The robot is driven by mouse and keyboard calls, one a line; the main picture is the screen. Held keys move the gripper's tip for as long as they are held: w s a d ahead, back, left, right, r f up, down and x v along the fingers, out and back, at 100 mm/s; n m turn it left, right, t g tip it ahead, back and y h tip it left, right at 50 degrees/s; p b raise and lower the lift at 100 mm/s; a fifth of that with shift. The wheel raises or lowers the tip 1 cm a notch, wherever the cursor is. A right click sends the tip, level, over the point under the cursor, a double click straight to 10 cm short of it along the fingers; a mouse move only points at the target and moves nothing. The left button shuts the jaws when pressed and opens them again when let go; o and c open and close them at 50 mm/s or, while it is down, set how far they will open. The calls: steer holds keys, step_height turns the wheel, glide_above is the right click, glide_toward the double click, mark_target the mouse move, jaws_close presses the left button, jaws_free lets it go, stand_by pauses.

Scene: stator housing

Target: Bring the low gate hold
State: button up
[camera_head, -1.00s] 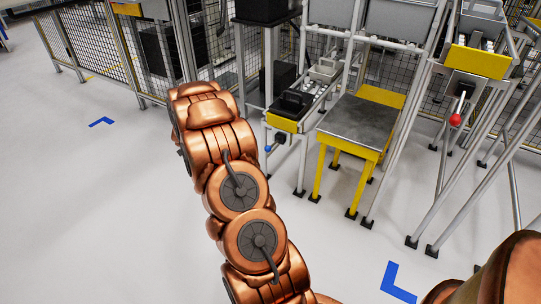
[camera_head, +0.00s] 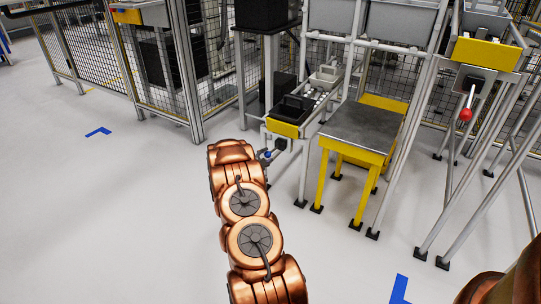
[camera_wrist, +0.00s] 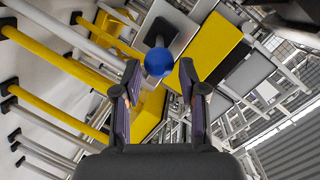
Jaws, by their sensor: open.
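The low gate's lever ends in a blue ball knob (camera_head: 267,154), below a yellow panel (camera_head: 283,129) at the front of the low chute. In the wrist view the blue ball (camera_wrist: 158,62) lies ahead of my gripper (camera_wrist: 160,82), roughly centred between the fingertips. The fingers are apart and empty. I cannot tell how far the ball is beyond the tips. Behind the ball is a grey plate (camera_wrist: 172,28). In the head view my copper arm hides most of the gripper, with its end just left of the knob.
A yellow table with a dark top (camera_head: 360,127) stands right of the low chute. Another lever with a red ball (camera_head: 466,114) hangs under a higher yellow panel (camera_head: 487,56) at the right. Metal frame legs stand close around. The floor at left is clear.

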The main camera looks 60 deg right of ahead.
mark_target(271, 152)
steer(key=shift+b+x, duration=0.6)
steer(key=shift+x, duration=2.05)
steer(key=shift+f, duration=0.1)
steer(key=shift+c, duration=0.2)
jaws_close()
steer(key=shift+f, duration=0.1)
